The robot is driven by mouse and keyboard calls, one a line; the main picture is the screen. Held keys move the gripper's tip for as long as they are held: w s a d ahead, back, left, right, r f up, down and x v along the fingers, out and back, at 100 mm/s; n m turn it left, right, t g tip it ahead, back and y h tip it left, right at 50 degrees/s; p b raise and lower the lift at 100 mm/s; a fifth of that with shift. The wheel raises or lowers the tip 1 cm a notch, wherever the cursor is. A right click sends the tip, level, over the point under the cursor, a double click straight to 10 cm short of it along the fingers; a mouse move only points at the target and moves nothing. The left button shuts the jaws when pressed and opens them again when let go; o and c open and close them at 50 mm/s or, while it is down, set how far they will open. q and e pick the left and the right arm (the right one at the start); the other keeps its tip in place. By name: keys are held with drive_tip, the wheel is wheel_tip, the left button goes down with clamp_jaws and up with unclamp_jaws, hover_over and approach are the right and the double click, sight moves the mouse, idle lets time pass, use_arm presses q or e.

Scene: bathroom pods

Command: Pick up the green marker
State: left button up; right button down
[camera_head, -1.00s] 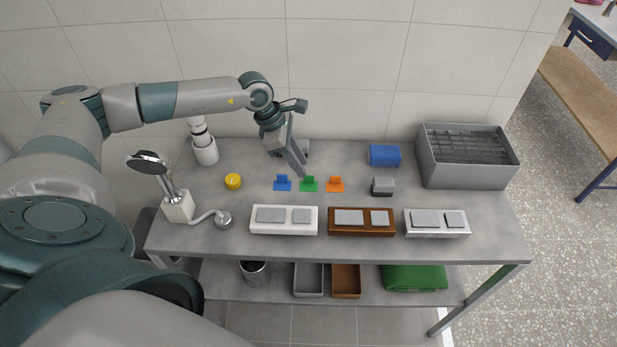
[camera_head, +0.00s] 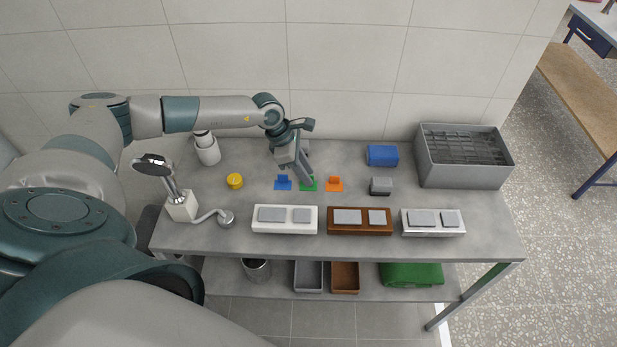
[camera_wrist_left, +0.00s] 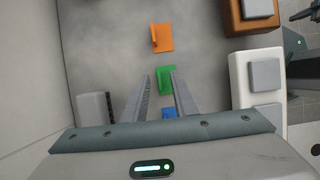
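The green marker (camera_head: 309,184) stands on the grey table between a blue marker (camera_head: 283,183) and an orange marker (camera_head: 334,184). My left gripper (camera_head: 307,180) is right at the green marker and partly covers it in the head view. In the left wrist view the fingers of the left gripper (camera_wrist_left: 162,92) are spread apart, with the green marker (camera_wrist_left: 165,80) between their tips. I see no finger closed on it. The orange marker (camera_wrist_left: 162,38) lies beyond the tips and the blue marker (camera_wrist_left: 169,113) nearer the palm. My right gripper is not in view.
White (camera_head: 285,227), brown (camera_head: 360,229) and light (camera_head: 433,231) switch plates line the front edge. A yellow knob (camera_head: 235,181), a blue box (camera_head: 382,155), a small grey block (camera_head: 381,186) and a grey crate (camera_head: 464,176) stand around. A shower fixture (camera_head: 181,205) is at left.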

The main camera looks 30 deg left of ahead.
use_arm(q)
clamp_jaws()
drive_tip(key=shift+r, duration=0.1)
idle(0.3)
drive_tip(key=shift+r+p, duration=0.3)
drive_tip(key=shift+r, duration=0.15)
wheel_tip(320, 180, up, 4)
drive_tip(key=shift+f+p, duration=0.2)
drive_tip(key=shift+p, duration=0.7)
drive_tip(key=s+d+r+p, duration=0.3)
drive_tip(key=d+r, duration=0.3)
drive_tip(key=d, duration=0.5)
drive_tip(key=shift+s+r+p, duration=0.2)
drive_tip(key=shift+s+p, duration=0.1)
drive_tip(key=shift+p, duration=0.6)
